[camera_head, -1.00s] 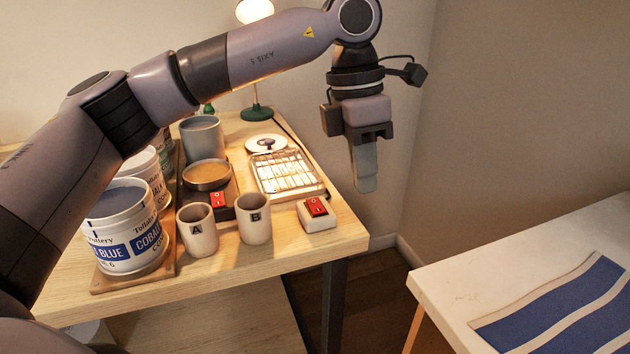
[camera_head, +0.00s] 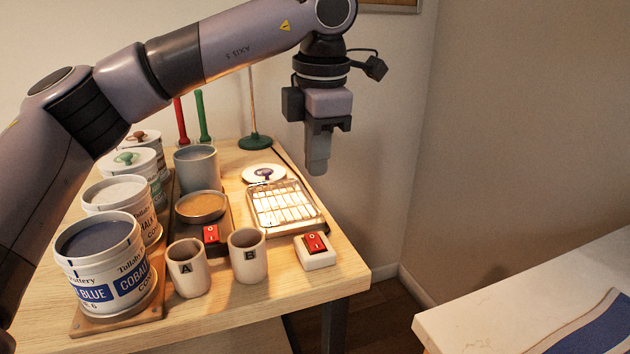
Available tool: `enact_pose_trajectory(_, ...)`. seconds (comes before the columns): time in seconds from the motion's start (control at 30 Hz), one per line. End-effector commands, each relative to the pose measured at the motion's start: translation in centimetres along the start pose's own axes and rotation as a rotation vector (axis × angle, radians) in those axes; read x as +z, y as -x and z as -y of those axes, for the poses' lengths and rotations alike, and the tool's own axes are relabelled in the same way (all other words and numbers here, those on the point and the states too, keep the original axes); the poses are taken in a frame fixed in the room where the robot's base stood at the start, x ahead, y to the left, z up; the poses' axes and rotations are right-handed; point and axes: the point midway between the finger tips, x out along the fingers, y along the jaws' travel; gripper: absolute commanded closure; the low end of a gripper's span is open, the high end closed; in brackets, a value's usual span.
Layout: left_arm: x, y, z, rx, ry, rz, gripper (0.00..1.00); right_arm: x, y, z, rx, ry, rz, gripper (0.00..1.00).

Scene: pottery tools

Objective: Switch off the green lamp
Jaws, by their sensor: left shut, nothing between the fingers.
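The green lamp (camera_head: 255,142) stands at the back of the wooden table, with a round green base and a thin brass pole. Its head is hidden behind my left arm. A white box with a red rocker switch (camera_head: 315,243) sits near the table's front right corner. A second red rocker switch (camera_head: 211,234) is on the dark base under a shallow bowl. My left gripper (camera_head: 317,168) is shut and empty, pointing down at the table's back right side, above and apart from the switch box. My right gripper is not in view.
Cups A (camera_head: 188,268) and B (camera_head: 248,257) stand left of the switch box. A bright wire-topped tray (camera_head: 284,207) lies behind it. Several tubs, including a cobalt blue one (camera_head: 104,268), line the left. A dark cable runs along the table's right edge. A pale table (camera_head: 500,300) is at right.

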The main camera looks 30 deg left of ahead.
Motion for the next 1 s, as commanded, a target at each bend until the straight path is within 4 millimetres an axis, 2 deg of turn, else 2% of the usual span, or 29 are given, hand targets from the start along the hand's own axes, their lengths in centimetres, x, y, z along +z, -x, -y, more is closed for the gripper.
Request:
enact_pose_trajectory(0.3, -0.1, -6.7, 0.0, -0.002, 0.0, -0.003, 1.0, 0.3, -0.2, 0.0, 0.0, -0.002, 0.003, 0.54)
enact_pose_trajectory(0.5, -0.1, -10.3, 0.0, -0.001, 0.0, -0.002, 1.0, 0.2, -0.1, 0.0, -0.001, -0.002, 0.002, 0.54)
enact_pose_trajectory(0.7, 0.0, -12.2, 0.1, -0.001, -0.001, -0.001, 1.0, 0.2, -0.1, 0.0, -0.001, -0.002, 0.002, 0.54)
enact_pose_trajectory(1.0, 0.0, -12.7, 0.0, -0.001, -0.001, 0.0, 1.0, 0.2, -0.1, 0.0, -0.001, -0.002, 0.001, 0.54)
